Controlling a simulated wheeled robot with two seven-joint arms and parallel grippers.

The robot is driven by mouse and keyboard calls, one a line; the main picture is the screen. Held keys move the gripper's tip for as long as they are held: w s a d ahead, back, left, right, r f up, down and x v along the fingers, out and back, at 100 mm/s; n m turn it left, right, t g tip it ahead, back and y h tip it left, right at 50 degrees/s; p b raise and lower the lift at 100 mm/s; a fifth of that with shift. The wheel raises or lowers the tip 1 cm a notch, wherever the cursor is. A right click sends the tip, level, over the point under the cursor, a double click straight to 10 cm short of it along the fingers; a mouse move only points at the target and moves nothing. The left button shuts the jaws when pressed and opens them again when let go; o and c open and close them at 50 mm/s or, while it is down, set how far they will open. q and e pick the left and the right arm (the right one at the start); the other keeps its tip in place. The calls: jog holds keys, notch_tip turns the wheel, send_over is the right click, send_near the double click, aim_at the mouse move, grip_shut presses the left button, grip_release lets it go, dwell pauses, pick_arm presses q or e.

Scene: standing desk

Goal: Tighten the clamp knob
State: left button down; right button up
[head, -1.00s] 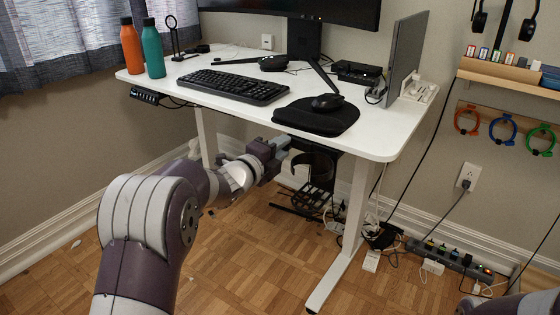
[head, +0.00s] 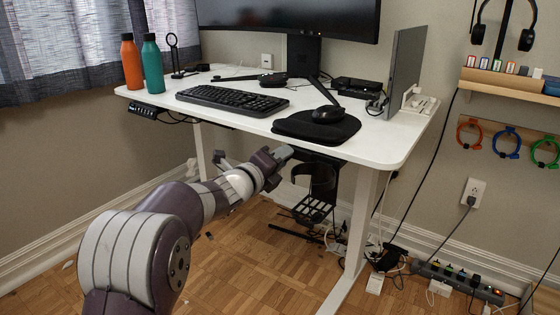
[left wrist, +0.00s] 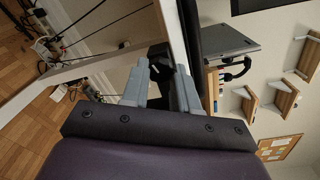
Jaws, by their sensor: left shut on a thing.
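A black clamp holder (head: 316,190) with a ring and basket hangs under the desk's front edge, below the mouse pad. My left gripper (head: 283,154) reaches under that edge at the clamp, from the left. In the left wrist view, the left gripper's grey fingers (left wrist: 162,88) are closed on a black piece, which I take as the clamp knob (left wrist: 161,92). The fingers and the desk hide most of the knob, and I cannot tell how tight it is. In the head view the knob is hidden. My right gripper is out of view.
The white desk (head: 390,140) is just above my left gripper. On it lie a mouse pad (head: 300,128), a mouse (head: 328,114) and a keyboard (head: 230,100). A desk leg (head: 352,225) stands right of the holder. Cables and a power strip (head: 460,282) lie on the floor.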

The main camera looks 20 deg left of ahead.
pick_arm(q)
jog(key=c, duration=0.8)
grip_release()
jog(key=shift+c, duration=0.2)
jog(key=p+v, duration=0.4)
jog(key=v, duration=0.8)
jog(key=shift+s, duration=0.35)
jog(key=shift+a, duration=0.1)
